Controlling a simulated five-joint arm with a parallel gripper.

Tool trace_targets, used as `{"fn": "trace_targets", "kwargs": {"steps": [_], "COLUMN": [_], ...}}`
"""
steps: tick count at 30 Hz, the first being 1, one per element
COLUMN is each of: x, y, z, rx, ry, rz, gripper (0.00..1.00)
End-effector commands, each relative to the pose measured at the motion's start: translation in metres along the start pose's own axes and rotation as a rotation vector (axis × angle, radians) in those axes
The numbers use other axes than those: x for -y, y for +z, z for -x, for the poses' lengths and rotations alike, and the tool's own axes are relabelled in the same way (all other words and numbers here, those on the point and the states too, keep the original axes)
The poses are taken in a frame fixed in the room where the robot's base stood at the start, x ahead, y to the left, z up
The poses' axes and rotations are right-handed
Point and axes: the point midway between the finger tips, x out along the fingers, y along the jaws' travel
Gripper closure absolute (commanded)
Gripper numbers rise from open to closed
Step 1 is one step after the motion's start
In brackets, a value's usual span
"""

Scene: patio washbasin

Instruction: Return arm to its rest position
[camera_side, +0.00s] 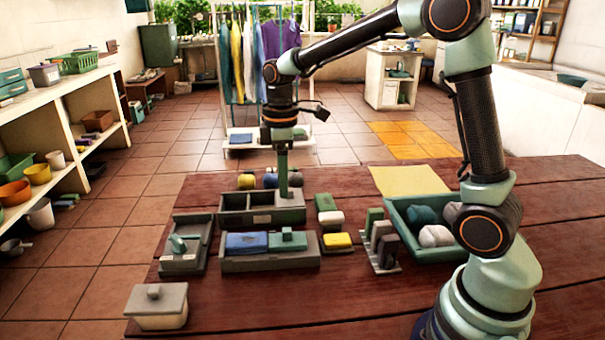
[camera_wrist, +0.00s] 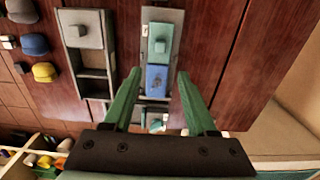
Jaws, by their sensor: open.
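My gripper (camera_side: 283,192) points down at the grey two-compartment box (camera_side: 262,219) in the side view. In the wrist view my gripper (camera_wrist: 159,73) has its two green fingers spread wide, with nothing held between them. The blue block (camera_wrist: 157,78) and green block (camera_wrist: 160,40) in the long grey tray (camera_wrist: 162,14) show beyond the fingers. The same blue block (camera_side: 246,242) and green block (camera_side: 288,240) lie in the front tray in the side view. A grey knobbed block (camera_wrist: 84,36) fills one end of the compartment box in the wrist view.
A grey lidded box (camera_side: 157,306) stands at the front left. A narrow tray (camera_side: 180,262) lies behind it. A rack of upright pieces (camera_side: 382,245) and a green bin (camera_side: 397,218) with rolled cloths stand right. Bare wood lies at the front middle.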

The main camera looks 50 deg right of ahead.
Motion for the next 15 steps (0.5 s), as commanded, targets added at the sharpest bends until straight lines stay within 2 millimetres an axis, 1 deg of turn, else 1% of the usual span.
{"fn": "trace_targets", "kwargs": {"steps": [4, 6, 8, 11, 15], "x": [0.001, 0.004, 0.008, 0.019, 0.04], "y": [0.001, 0.002, 0.005, 0.012, 0.027], "z": [0.001, 0.006, 0.013, 0.028, 0.048], "rx": [-0.003, -0.012, -0.026, -0.066, -0.14], "ry": [0.003, 0.013, 0.028, 0.063, 0.113], "rz": [-0.005, -0.024, -0.054, -0.134, -0.274], "gripper": [0.43, 0.43, 0.43, 0.43, 0.43]}}
